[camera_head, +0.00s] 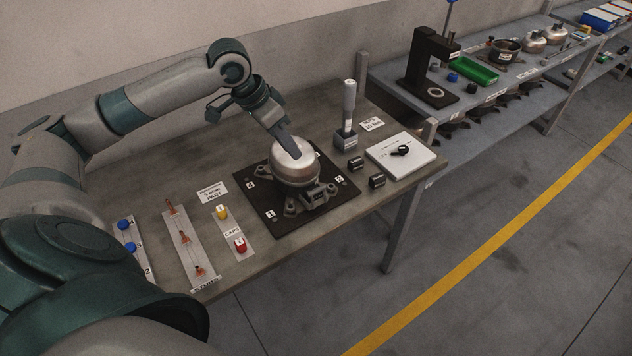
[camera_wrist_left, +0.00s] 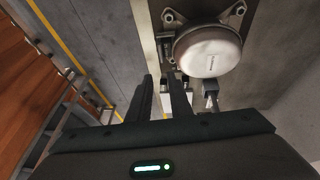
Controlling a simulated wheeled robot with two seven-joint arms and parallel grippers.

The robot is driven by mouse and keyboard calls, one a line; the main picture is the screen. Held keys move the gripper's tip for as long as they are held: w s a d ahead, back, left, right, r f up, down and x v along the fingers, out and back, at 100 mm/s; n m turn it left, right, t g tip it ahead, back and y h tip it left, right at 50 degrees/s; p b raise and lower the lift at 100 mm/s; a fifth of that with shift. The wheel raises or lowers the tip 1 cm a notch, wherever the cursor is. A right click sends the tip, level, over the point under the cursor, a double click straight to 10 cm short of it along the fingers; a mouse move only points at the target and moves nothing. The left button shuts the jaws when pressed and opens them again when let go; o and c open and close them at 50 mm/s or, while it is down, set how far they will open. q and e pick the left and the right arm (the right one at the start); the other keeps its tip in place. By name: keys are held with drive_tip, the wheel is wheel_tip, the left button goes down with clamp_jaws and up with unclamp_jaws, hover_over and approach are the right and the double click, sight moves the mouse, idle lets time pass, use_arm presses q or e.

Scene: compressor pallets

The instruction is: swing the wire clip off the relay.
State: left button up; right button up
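The compressor (camera_head: 293,163), with a silvery domed top, stands on a dark square mat (camera_head: 262,212). It also shows in the left wrist view (camera_wrist_left: 207,52). A small grey boxy part (camera_head: 319,194), possibly the relay, sits on its front side; the wire clip is too small to make out. My left gripper (camera_head: 290,145) points down at the dome, overlapping it in the head view; I cannot tell if they touch. In the left wrist view its two dark fingers (camera_wrist_left: 163,90) are apart, with a narrow gap, beside the dome. My right gripper is not in view.
A strip with orange parts (camera_head: 184,238), a strip with yellow and red caps (camera_head: 231,232) and blue caps (camera_head: 125,224) lie left of the mat. An upright grey tool (camera_head: 348,110), dark cylinders (camera_head: 377,181) and a white board (camera_head: 400,156) stand right.

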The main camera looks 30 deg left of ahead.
sight(320, 187)
use_arm(q)
drive_tip(key=shift+a+r, duration=0.2)
drive_tip(key=shift+r, duration=0.1)
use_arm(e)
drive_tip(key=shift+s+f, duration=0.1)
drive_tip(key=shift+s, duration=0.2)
